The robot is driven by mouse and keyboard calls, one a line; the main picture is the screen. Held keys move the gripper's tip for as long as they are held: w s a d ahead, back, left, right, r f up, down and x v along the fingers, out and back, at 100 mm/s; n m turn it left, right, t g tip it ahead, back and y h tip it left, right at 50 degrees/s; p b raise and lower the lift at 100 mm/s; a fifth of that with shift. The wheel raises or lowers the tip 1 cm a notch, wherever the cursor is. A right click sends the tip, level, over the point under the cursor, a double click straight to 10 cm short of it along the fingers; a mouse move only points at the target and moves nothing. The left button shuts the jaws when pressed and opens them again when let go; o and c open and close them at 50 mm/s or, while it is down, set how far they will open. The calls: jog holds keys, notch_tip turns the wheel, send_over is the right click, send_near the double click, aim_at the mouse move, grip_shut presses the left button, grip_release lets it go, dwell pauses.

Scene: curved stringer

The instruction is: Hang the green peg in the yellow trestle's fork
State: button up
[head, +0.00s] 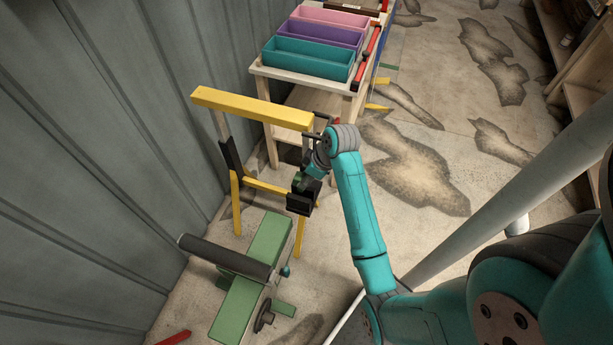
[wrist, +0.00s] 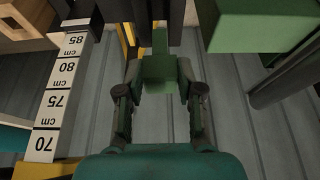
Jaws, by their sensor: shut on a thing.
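The yellow trestle (head: 250,106) stands by the grey wall, with a top beam and two legs. Dark pieces sit on its legs, one on the left leg (head: 231,155) and one on the right leg (head: 303,196). My gripper (wrist: 160,92) is shut on the green peg (wrist: 158,66), which shows between the two fingers in the wrist view. In the head view my gripper (head: 315,163) is beside the trestle's right leg, just above its dark piece. The peg is mostly hidden there, and I cannot tell whether it touches the fork.
A green bench-like stand (head: 250,280) with a dark roller (head: 225,257) is in front of the trestle. A wooden table (head: 300,78) with teal (head: 308,62), purple and pink bins is behind. A centimetre scale (wrist: 64,90) shows at left in the wrist view.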

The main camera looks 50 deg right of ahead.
jog(key=shift+f, duration=2.95)
jog(key=o, duration=1.1)
jog(key=shift+o, duration=0.2)
jog(key=shift+r, duration=0.1)
jog(key=v, duration=1.1)
jog(key=shift+r, duration=0.4)
jog(key=shift+s, duration=0.1)
